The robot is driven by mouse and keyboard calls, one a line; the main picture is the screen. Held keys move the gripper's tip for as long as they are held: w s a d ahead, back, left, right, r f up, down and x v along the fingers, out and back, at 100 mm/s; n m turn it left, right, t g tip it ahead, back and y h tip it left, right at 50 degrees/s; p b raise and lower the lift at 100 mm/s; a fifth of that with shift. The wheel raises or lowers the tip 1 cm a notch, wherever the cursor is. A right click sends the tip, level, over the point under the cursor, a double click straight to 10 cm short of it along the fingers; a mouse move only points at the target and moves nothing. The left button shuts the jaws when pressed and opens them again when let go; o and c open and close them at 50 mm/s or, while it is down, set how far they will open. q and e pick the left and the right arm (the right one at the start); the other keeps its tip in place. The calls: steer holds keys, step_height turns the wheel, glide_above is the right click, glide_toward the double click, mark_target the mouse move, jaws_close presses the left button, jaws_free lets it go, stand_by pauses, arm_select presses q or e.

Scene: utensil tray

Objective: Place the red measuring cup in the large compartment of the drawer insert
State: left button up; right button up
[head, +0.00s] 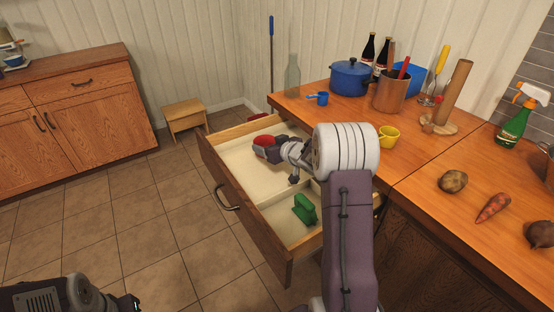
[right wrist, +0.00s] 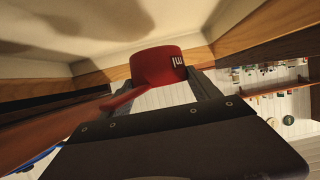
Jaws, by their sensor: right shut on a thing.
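The red measuring cup (head: 263,141) is held in my right gripper (head: 268,149), over the far part of the open drawer. In the right wrist view the cup (right wrist: 158,66) sits between the fingers, its red handle pointing to the lower left. The cream drawer insert (head: 237,158) has a large far compartment and a smaller near one. The cup is above or inside the large compartment; I cannot tell whether it touches the floor. My left gripper is not visible; only part of my left arm shows at bottom left.
A green object (head: 304,210) lies in the near compartment. The wooden drawer front (head: 240,207) borders the insert. The counter at right holds a blue pot (head: 351,77), a blue measuring cup (head: 319,98), a copper-coloured container (head: 390,93) and a yellow cup (head: 389,136).

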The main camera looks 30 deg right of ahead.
steer(key=d+f, duration=0.2)
steer(key=d, duration=0.1)
steer(key=w+d, duration=0.1)
steer(key=shift+d+f, duration=0.35)
steer(key=shift+f, duration=0.05)
step_height(320, 180, down, 4)
steer(key=shift+f+b, duration=0.15)
steer(key=shift+b, duration=1.1)
steer(key=o, duration=1.3)
steer(key=shift+o, duration=0.2)
steer(key=shift+s+r, duration=0.15)
steer(key=shift+r, duration=0.15)
steer(key=p+v, duration=0.3)
steer(key=v, duration=0.8)
steer(key=shift+s+r, duration=0.1)
steer(key=shift+s, duration=0.25)
